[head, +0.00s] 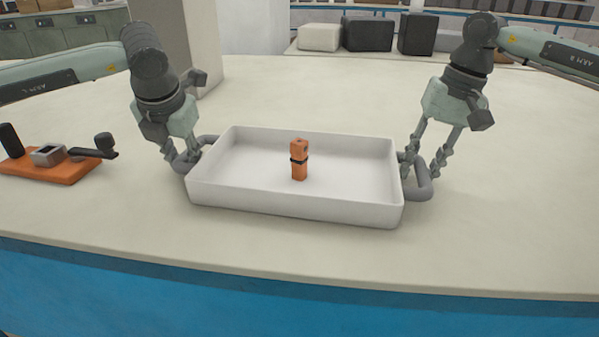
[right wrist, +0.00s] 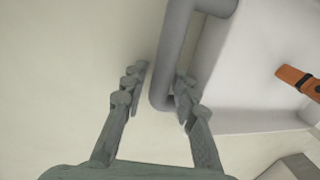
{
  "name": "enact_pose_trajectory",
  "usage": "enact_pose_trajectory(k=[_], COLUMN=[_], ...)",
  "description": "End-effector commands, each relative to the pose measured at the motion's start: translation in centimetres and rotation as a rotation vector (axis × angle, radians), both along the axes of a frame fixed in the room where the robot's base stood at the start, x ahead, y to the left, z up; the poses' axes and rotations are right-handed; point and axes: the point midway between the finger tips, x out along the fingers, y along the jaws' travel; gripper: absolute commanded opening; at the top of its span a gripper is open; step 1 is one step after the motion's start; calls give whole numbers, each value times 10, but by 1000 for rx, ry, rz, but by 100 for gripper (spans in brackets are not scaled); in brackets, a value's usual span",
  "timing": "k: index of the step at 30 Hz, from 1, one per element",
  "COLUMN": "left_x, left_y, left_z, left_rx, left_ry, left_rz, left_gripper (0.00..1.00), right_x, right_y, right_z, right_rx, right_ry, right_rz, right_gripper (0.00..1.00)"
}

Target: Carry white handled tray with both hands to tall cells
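A white rectangular tray (head: 300,208) rests on the pale worktop with a grey handle at each short end. An orange piece with a black band (head: 299,160) stands upright inside it. My left gripper (head: 182,155) is at the left handle (head: 209,140), its fingers seemingly apart; the contact is partly hidden. My right gripper (head: 423,172) is at the right handle (head: 427,190). In the right wrist view its fingers (right wrist: 158,95) are open on either side of the grey handle (right wrist: 175,50), with a gap on the left side. No tall cells can be identified.
An orange board with a grey block and black parts (head: 50,168) lies at the far left. A pale pillar (head: 195,50) stands behind my left arm. Black and pale boxes (head: 367,34) stand at the back. The worktop behind the tray is clear; its front edge is near.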

Motion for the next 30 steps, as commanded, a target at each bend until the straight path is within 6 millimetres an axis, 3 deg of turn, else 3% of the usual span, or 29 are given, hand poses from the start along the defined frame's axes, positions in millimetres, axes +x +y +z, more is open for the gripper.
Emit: enact_pose_trajectory(k=[4, 11, 24, 30], left_x=[0, 0, 0, 0], left_y=[0, 0, 0, 1], left_z=[0, 0, 2, 14], left_rx=[0, 0, 0, 0], left_ry=[0, 0, -2, -2], left_rz=[0, 0, 1, 2], left_gripper=[29, 0, 0, 0], right_x=[0, 0, 0, 0], right_y=[0, 0, 0, 0], right_z=[0, 0, 2, 13], right_rx=[0, 0, 0, 0], right_ry=[0, 0, -1, -2], right_rz=[0, 0, 0, -1], right_gripper=[28, 0, 0, 0])
